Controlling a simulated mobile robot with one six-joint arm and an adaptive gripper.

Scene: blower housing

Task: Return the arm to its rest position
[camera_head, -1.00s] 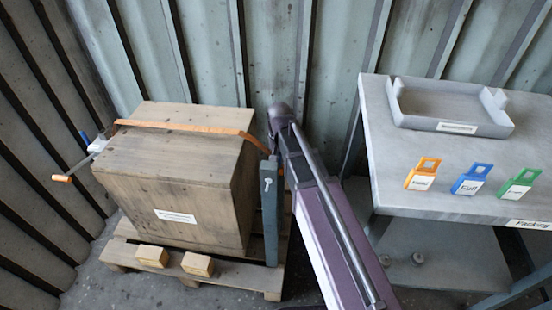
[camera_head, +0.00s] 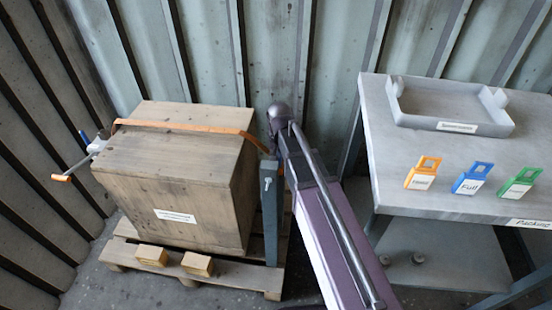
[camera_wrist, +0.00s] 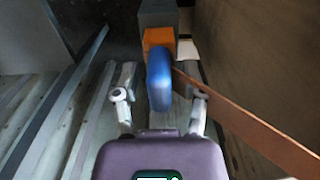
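My arm (camera_head: 330,225) rises in the head view to a dark joint beside the strapped wooden crate (camera_head: 175,185). My gripper is out of sight there. In the wrist view my gripper (camera_wrist: 163,88) has its two fingers spread apart. A blue handle (camera_wrist: 158,85) stands between them with gaps on both sides; whether it is level with the fingertips I cannot tell. Behind it are an orange block (camera_wrist: 160,38) and a grey post end (camera_wrist: 157,14). An orange-brown strap (camera_wrist: 250,125) passes close by the right finger, and I cannot tell whether they touch.
The crate stands on a pallet (camera_head: 230,275) with two small wooden blocks. A grey post (camera_head: 269,210) is close to my arm. A crank with an orange grip (camera_head: 62,178) juts left. At right, a table (camera_head: 395,150) holds a tray (camera_head: 450,105) and three coloured tags (camera_head: 472,180).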

